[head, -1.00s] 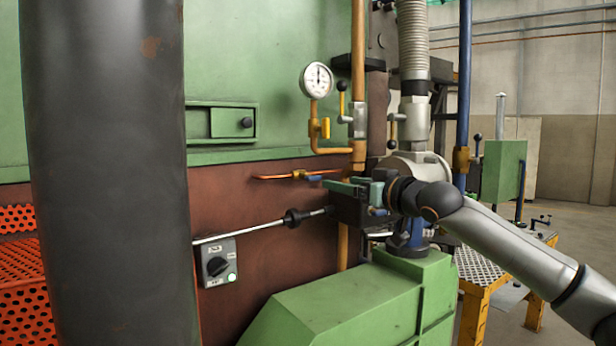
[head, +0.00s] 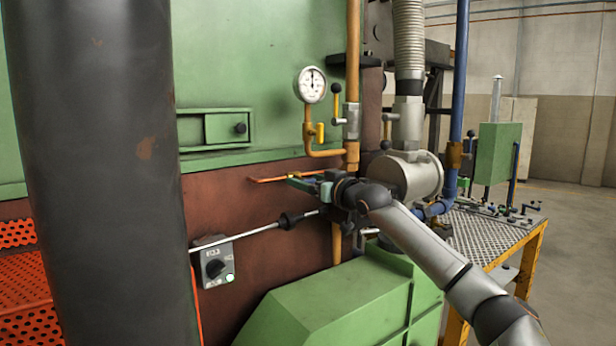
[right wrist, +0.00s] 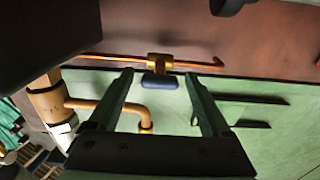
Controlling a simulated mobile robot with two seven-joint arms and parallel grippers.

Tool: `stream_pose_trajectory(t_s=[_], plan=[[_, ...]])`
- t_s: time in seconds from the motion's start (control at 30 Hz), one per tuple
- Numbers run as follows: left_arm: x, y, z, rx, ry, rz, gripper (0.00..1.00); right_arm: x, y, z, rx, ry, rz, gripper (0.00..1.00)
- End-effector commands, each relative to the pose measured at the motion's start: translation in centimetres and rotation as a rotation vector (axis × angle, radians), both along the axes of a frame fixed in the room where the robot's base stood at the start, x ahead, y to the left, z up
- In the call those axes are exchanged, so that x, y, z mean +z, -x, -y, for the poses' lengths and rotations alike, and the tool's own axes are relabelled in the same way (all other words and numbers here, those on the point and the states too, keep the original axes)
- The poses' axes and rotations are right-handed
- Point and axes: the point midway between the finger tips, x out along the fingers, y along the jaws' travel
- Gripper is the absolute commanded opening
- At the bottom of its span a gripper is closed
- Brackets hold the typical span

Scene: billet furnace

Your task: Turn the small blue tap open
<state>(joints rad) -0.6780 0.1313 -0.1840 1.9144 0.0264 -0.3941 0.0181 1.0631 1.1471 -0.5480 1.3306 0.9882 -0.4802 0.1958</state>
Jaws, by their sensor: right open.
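The small blue tap shows in the right wrist view as a blue handle (right wrist: 160,82) on a brass body (right wrist: 160,63) in a thin copper pipe. In the head view its brass body (head: 294,175) is just visible above my right gripper (head: 298,183), and the blue handle is mostly hidden. My right gripper is open and empty, its fingers pointing at the tap. In the right wrist view the blue handle lies between the two fingertips; I cannot tell whether they reach around it. My left gripper is not in view.
A switch box (head: 214,264) sits lower left. A green housing (head: 330,295) stands below my right arm. A dark column (head: 95,180) blocks the left.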

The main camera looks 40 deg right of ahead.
Motion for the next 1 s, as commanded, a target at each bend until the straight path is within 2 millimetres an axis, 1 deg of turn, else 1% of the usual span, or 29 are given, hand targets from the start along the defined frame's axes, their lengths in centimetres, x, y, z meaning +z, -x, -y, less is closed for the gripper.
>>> stream_pose_trajectory(t_s=[0.27,1.0], plan=[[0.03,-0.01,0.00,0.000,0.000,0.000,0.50,-0.02,-0.10,0.02,0.000,0.000,0.000,0.82],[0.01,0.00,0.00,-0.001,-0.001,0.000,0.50,-0.01,-0.07,0.03,0.000,0.000,0.000,0.00]])
